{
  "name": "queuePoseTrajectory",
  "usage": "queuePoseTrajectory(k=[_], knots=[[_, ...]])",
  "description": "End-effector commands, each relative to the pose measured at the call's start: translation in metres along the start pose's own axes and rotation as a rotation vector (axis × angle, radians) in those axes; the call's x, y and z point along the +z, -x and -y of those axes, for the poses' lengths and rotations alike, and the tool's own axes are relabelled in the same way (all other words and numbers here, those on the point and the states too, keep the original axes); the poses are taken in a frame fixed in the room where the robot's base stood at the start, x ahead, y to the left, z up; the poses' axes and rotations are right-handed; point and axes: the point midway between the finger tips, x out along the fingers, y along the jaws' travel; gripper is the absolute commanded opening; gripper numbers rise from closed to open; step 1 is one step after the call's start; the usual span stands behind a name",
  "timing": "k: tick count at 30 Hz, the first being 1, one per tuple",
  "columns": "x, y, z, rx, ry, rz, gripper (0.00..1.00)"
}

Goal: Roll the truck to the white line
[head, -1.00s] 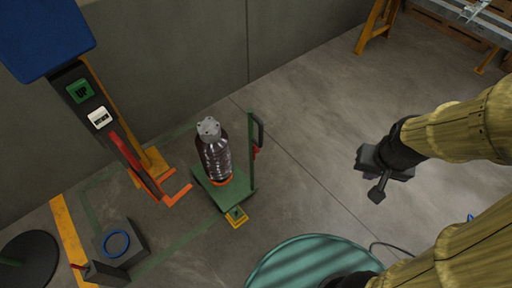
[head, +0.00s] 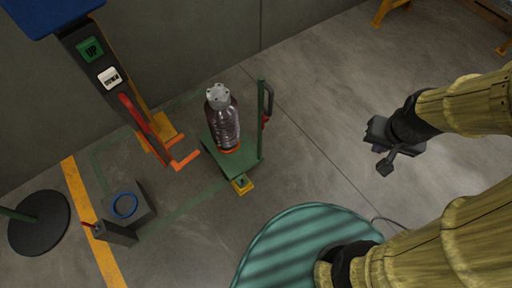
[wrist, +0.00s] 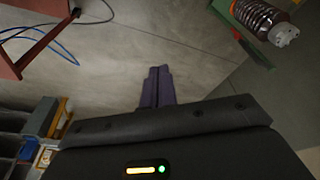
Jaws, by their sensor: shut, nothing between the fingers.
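The truck is a small green flat cart (head: 237,165) with an upright post and a dark handle (head: 268,103) on its right side. A brown ribbed insulator (head: 224,130) with a grey metal cap stands upright on it. In the wrist view the insulator (wrist: 258,18) shows at the top right, with part of the green truck. My gripper (head: 376,147) is right of the truck, well apart from it and touching nothing. In the wrist view its purple fingers (wrist: 157,86) are together and empty. I make out no white line on the floor.
A yellow wedge (head: 242,184) is at the truck's near corner. A grey block with a blue ring (head: 141,206) lies lower left. Floor right of the truck is clear.

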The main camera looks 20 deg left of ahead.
Motion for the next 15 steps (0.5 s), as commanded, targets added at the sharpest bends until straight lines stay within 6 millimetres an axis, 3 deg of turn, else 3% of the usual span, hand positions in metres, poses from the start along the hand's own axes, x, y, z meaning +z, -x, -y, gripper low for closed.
queuePoseTrajectory(k=[8,14,15], knots=[[0.000,0.000,0.000,0.000,0.000,0.000,0.00],[-0.006,-0.013,-0.002,0.007,0.014,-0.027,0.37],[-0.011,-0.021,-0.003,0.012,0.025,-0.047,0.39]])
